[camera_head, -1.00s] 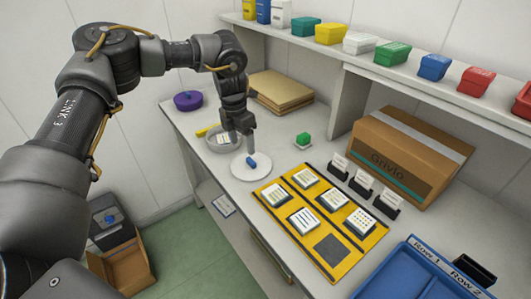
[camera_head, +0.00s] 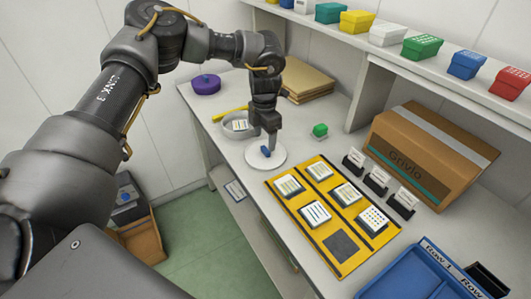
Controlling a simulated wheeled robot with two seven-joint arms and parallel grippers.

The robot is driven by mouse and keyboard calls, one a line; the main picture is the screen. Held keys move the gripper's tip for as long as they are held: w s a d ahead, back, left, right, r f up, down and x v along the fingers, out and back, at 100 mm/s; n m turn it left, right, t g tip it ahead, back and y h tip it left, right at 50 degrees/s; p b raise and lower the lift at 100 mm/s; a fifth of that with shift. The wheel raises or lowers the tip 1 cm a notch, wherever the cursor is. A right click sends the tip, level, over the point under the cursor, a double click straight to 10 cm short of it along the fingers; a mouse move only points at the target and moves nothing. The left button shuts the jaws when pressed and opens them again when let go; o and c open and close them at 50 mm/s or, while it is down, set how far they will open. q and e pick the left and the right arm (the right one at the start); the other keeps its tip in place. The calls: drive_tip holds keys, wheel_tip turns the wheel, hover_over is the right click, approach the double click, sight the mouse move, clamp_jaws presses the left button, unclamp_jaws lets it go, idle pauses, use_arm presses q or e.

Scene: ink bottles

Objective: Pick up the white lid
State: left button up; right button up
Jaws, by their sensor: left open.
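A round white disc, which I take for the white lid (camera_head: 279,159), lies flat on the white worktop. A small blue piece (camera_head: 265,151) stands up at its middle like a knob. My left gripper (camera_head: 265,140) points down over the disc, open, with its fingers close to the blue piece. I cannot tell whether they touch it. The gripper hides part of the disc's far side. My right gripper is not in view.
A grey bowl (camera_head: 228,131) stands just behind the disc, with a yellow stick by it. A yellow tray (camera_head: 312,240) with white tiles is in front, to the right.

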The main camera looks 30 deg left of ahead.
sight(264, 149)
use_arm(q)
drive_tip(key=f, duration=0.2)
drive_tip(key=f+p, duration=0.1)
drive_tip(key=f, duration=0.1)
drive_tip(key=shift+a+f, duration=0.2)
drive_tip(key=shift+f, duration=0.15)
drive_tip(key=c, duration=1.1)
